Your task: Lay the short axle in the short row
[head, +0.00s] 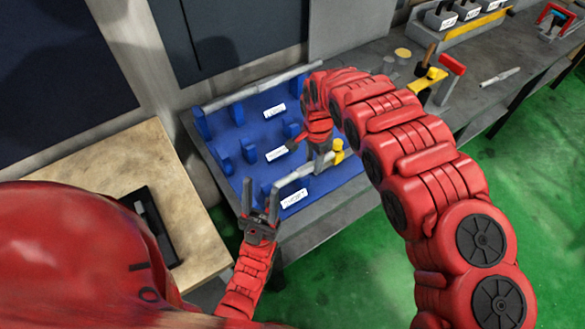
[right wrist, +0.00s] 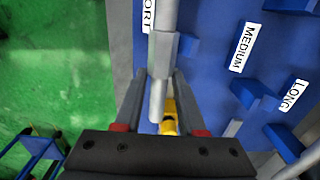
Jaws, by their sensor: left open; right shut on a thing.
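The short axle (head: 296,176) is a grey stepped bar over the near side of the blue rack, by the short row's label (head: 293,198). My right gripper (head: 321,160) is shut on it near its right end. In the right wrist view the axle (right wrist: 163,55) runs up from between the fingers (right wrist: 157,105) and passes beside the partly covered short label (right wrist: 148,15). I cannot tell whether it touches the row's blue supports. My left gripper (head: 262,216) is open and empty, close to the axle's left end.
A long axle (head: 245,94) lies across the rack's far row. Medium label (head: 276,154) and blue supports (head: 222,156) stand between. A yellow piece (head: 338,150) is beside my right gripper. A wooden table (head: 120,170) is at left; a bench with tools (head: 437,75) extends right.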

